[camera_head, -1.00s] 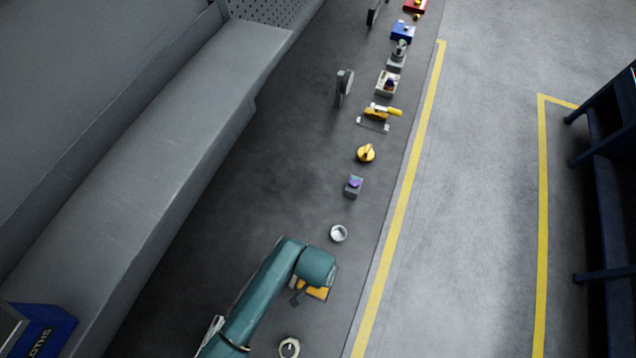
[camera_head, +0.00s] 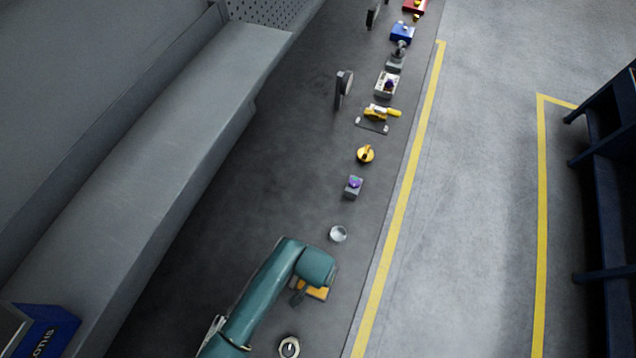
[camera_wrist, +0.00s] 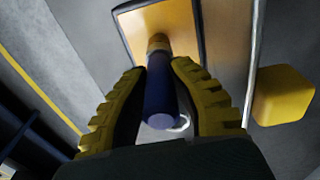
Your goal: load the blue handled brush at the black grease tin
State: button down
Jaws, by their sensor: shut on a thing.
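My gripper (camera_wrist: 160,72) has yellow ridged fingers and is shut on the blue-handled brush. The brush's blue handle (camera_wrist: 160,95) lies between the fingers, with a pale ferrule ahead of it. Its head points over the amber surface inside the black-rimmed grease tin (camera_wrist: 204,38). I cannot tell how deep the bristles touch the grease. An orange-topped piece (camera_head: 316,292) shows from under the wrist.
A tan panel (camera_wrist: 230,45) and a yellow block (camera_wrist: 283,95) lie right of the tin. A round white dish (camera_head: 338,233), a purple-topped block (camera_head: 354,186) and a yellow knob (camera_head: 365,154) stand farther along the dark strip. A ring (camera_head: 289,347) sits near my arm.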

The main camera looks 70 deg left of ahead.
dwell(0.4)
notch_tip(320, 180, up, 5)
jog(key=p, duration=0.4)
jog(key=shift+p, duration=0.35)
jog(key=shift+r, duration=0.95)
